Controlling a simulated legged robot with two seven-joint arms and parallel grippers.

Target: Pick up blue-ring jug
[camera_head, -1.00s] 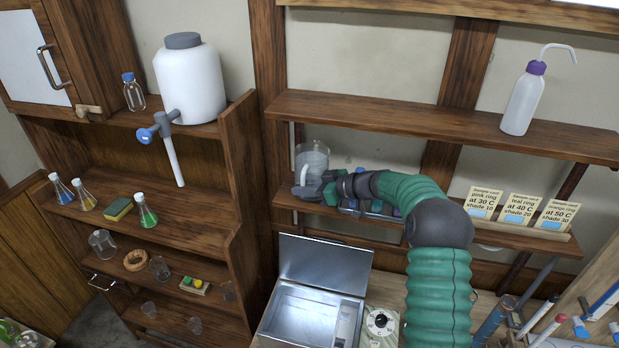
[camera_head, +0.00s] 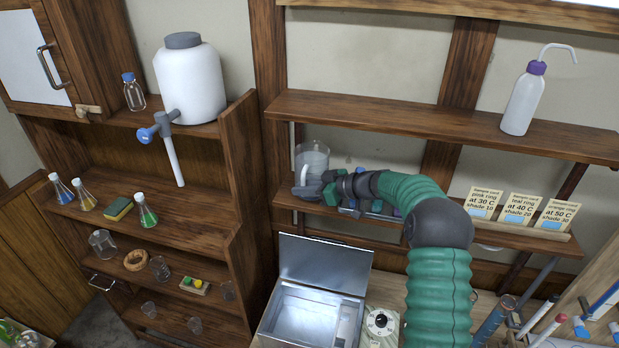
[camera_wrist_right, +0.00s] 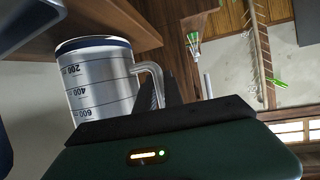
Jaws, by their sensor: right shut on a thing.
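My left gripper is not in view.
The upper shelf (camera_head: 400,125) runs close above the jug. Sample cards (camera_head: 520,208) stand at the shelf's right. An open metal bath (camera_head: 312,305) sits below. A wooden side panel (camera_head: 243,150) stands left of the jug. A wash bottle (camera_head: 523,100) stands on the upper shelf.

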